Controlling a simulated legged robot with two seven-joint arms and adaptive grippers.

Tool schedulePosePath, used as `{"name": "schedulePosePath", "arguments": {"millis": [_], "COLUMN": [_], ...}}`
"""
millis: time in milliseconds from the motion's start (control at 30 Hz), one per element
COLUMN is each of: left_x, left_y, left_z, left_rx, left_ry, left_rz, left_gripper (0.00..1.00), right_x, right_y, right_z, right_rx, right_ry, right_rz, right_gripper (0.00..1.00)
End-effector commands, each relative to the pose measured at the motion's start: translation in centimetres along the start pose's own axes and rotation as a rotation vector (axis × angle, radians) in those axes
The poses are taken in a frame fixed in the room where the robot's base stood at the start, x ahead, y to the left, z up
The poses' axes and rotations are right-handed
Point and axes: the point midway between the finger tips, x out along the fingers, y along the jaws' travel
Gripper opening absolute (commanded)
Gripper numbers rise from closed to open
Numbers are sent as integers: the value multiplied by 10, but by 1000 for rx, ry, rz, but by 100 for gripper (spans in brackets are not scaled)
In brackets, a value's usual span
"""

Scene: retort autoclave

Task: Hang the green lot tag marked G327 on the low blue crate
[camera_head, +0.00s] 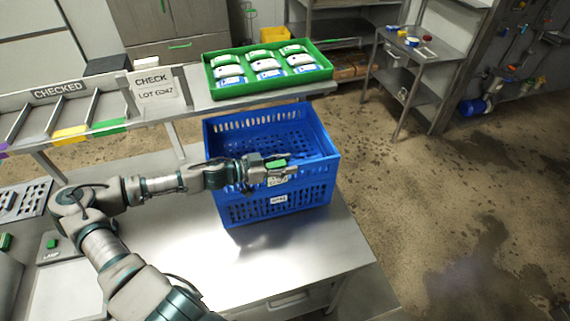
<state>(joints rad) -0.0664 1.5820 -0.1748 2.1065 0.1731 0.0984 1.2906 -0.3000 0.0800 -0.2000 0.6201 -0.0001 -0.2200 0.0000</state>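The blue crate (234,207) stands on the steel table, with slotted walls and a small white label (279,199) too small to read on its front. My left arm comes in from the left, and my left gripper (288,165) is at the crate's front rim, right of its middle. A bright green piece (276,163), perhaps the lot tag, shows at the fingers. A pale card with blurred marks (278,181) shows just below them against the front wall. I cannot tell whether it hangs from the crate or whether the fingers grip anything. My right gripper is out of view.
A green tray (262,90) of white and blue packs sits on the shelf behind the crate. The CHECKED rack (60,92) and a CHECK LOT sign (154,88) stand back left. A steel cart (415,60) is at back right. The table front is clear.

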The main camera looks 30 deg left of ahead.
Motion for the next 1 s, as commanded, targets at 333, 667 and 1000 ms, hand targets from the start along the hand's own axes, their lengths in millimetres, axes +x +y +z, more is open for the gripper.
{"name": "schedulePosePath", "arguments": {"millis": [333, 667, 1000], "left_x": [0, -7, -19], "left_y": [2, 2, 3], "left_z": [6, -34, -91], "left_rx": [-10, 2, 1], "left_ry": [-9, -5, -1], "left_rz": [4, 2, 0], "left_gripper": [61, 61, 61], "right_x": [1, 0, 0], "right_y": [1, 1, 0], "right_z": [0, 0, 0], "right_rx": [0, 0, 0], "right_ry": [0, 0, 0], "right_rz": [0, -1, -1], "right_gripper": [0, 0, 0]}}
